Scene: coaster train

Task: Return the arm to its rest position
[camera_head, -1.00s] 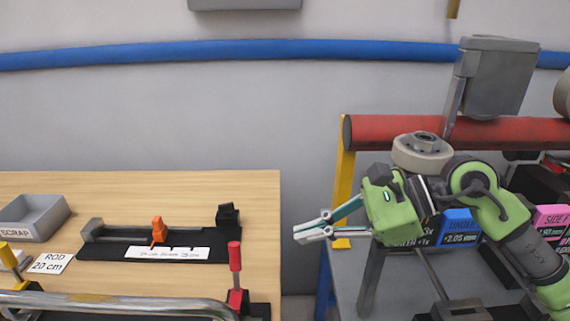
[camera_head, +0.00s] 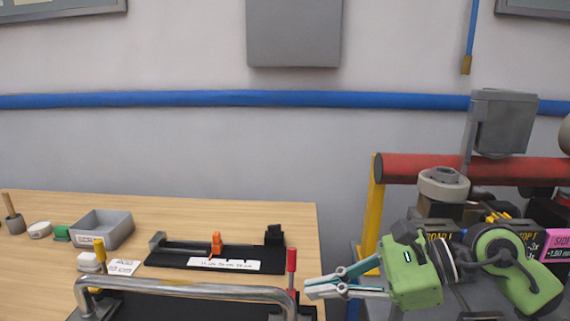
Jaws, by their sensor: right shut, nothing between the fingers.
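My right gripper (camera_head: 335,284), green with grey fingers, shows at the lower right, shut and empty. Its fingers point left, beside the right edge of the wooden table (camera_head: 220,208). My right arm is bent and lies in front of the grey stand with the red roller. My left gripper is not in view.
On the table are a grey scrap tray (camera_head: 122,232), a black measuring fixture with an orange stop (camera_head: 216,244), a red-handled clamp (camera_head: 292,262) and a metal bar (camera_head: 185,285). A red roller (camera_head: 440,167) on a yellow frame stands behind my arm.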

